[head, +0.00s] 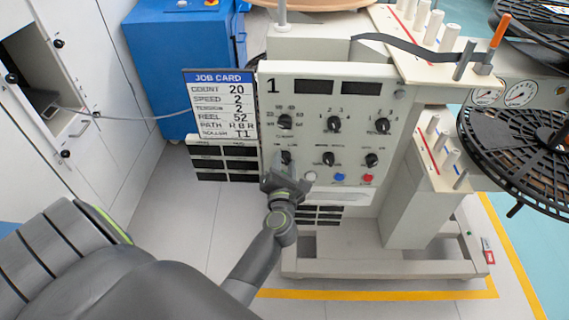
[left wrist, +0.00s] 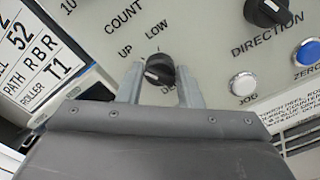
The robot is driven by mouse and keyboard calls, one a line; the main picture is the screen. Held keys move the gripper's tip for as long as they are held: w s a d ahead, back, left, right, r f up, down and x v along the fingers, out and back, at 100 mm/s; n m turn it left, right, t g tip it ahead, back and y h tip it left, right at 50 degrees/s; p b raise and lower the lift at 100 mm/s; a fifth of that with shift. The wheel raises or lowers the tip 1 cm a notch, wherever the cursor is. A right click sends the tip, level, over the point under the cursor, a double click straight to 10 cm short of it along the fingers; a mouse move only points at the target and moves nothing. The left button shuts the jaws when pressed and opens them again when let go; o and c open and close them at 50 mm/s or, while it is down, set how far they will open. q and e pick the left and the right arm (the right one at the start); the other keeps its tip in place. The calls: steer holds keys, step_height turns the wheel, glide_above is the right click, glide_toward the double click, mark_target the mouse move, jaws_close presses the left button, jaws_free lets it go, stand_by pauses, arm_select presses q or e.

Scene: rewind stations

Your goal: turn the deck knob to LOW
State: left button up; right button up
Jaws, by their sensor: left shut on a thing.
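The deck knob (left wrist: 160,68) is a small black knob on the cream panel (head: 345,88), with UP and LOW printed above it and a partly hidden label below. It also shows in the head view (head: 286,156), just above my gripper. A white mark shows on the left part of its face; I cannot tell for sure which label it points to. My left gripper (left wrist: 160,82) has one finger on each side of the knob and is shut on it. In the head view the left gripper (head: 283,173) reaches the panel's lower left. My right gripper is not in view.
Other black knobs, including DIRECTION (left wrist: 267,10), sit close by. A white JOG button (left wrist: 243,84) and a blue button (left wrist: 307,52) lie right of the gripper. A job card (head: 220,104) hangs left of the panel. Black reels (head: 515,140) stand at the right.

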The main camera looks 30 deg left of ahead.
arm_select(q)
steer(key=shift+r+m+p, duration=0.2)
steer(key=shift+m+p, duration=0.8)
steer(key=shift+p, duration=0.2)
steer(key=m+p, duration=0.7)
steer(key=m, duration=0.1)
steer(key=shift+f, duration=0.1)
steer(key=shift+f+m+p, duration=0.1)
steer(key=shift+m+p, duration=0.55)
steer(key=shift+m, duration=0.25)
steer(key=o, duration=0.9)
steer(key=shift+f, duration=0.1)
